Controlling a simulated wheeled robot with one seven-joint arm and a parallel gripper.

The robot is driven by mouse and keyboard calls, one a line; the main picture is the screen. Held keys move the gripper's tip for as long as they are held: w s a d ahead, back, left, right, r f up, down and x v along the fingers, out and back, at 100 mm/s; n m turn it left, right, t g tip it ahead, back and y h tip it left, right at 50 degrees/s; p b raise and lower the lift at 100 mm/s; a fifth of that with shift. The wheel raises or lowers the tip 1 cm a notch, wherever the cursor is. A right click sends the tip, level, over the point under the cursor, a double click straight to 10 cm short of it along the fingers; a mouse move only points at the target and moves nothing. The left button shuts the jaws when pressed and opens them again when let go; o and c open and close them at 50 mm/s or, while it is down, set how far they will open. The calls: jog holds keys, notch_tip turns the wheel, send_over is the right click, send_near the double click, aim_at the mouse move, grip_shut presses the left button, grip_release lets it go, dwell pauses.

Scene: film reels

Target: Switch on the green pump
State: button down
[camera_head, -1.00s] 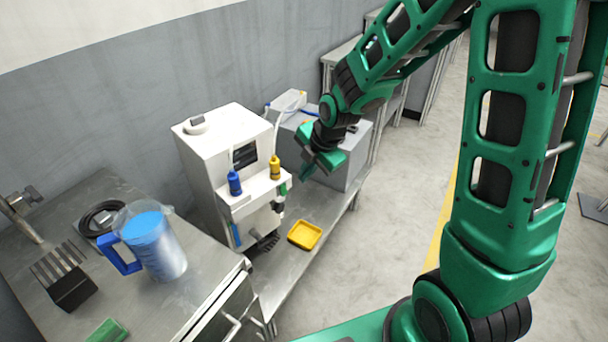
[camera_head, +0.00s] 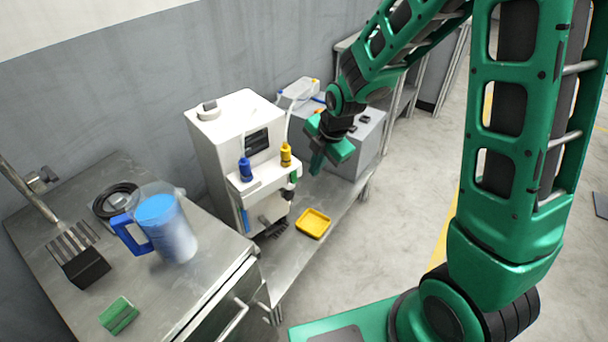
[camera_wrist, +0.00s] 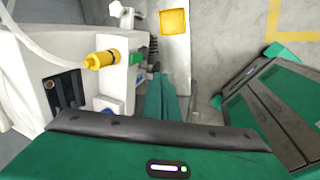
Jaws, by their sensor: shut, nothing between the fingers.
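A white machine (camera_head: 222,128) stands on the metal bench against the wall. It carries a dark panel (camera_head: 257,140), a blue bottle (camera_head: 245,169) and a yellow bottle (camera_head: 286,153). A small green part (camera_head: 293,176) shows below the yellow bottle; I cannot tell whether it is the green pump. In the wrist view, the yellow bottle (camera_wrist: 103,60), a green part (camera_wrist: 136,58) and a dark panel with blue marks (camera_wrist: 65,90) are at the left. My green gripper (camera_head: 317,163) is shut and empty, pointing down right of the machine. Its fingers (camera_wrist: 160,90) also show in the wrist view.
A yellow tray (camera_head: 314,224) lies on the bench before the machine. A grey box (camera_head: 365,140) stands behind my gripper. A blue-handled jug (camera_head: 172,235), a black block with prongs (camera_head: 84,268) and a green block (camera_head: 119,316) are on the left table.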

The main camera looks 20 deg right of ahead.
aim_at(294, 178)
jog(key=w+a+f, duration=0.3)
jog(key=w+f, duration=0.3)
jog(key=f, duration=0.4)
